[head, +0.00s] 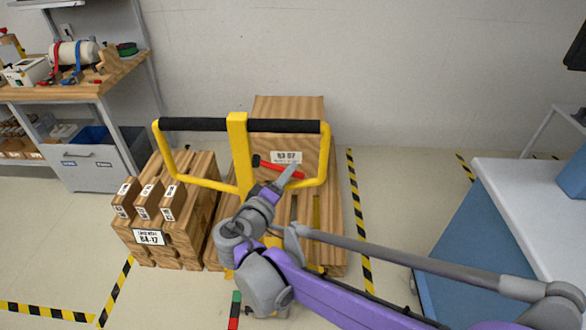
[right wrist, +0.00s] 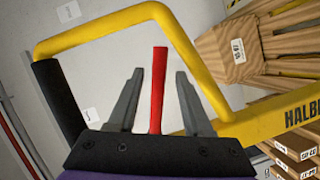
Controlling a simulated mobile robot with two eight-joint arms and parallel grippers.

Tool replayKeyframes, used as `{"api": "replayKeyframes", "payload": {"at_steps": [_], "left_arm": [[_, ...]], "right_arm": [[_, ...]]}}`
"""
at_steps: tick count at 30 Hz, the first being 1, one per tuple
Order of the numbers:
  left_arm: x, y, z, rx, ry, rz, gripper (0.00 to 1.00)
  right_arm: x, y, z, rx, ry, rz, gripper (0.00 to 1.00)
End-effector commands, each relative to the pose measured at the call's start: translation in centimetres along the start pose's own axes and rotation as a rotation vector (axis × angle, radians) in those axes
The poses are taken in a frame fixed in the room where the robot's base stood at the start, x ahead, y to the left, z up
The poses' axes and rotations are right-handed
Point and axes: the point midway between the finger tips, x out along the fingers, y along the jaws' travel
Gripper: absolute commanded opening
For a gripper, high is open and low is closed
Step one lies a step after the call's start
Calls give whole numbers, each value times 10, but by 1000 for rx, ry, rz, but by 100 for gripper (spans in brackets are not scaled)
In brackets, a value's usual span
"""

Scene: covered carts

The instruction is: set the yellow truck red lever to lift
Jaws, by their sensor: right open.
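The yellow truck's handle frame (head: 238,150) has black grips along its top bar and stands before stacked wooden crates. Its red lever (head: 291,172) points to the right inside the right loop of the frame. My right gripper (head: 287,176) is at the lever and hides part of it. In the right wrist view the red lever (right wrist: 159,82) stands between the two grey fingers of the open gripper (right wrist: 160,96), with a gap on each side. The yellow frame (right wrist: 182,48) arches around them. I cannot read any lever position marks. My left gripper is not in view.
Wooden crates (head: 176,232) with labels stand left of the truck. A taller crate (head: 290,108) is behind the handle. A workbench (head: 75,88) is at the left, a white-topped table (head: 530,205) at the right. Striped tape (head: 358,220) marks the floor.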

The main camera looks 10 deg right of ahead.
Motion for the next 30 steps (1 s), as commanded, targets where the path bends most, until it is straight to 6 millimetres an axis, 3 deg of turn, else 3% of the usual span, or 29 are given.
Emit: {"api": "replayKeyframes", "payload": {"at_steps": [3, 10, 26, 30], "left_arm": [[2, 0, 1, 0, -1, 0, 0], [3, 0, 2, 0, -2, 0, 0], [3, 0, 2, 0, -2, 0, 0], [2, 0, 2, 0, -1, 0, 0]], "right_arm": [[-26, -1, -1, 0, 4, -2, 50], [-53, -1, 0, 0, 2, -1, 50], [-56, 0, 0, 1, -1, 0, 50], [-50, -1, 17, 3, -34, -38, 50]]}}
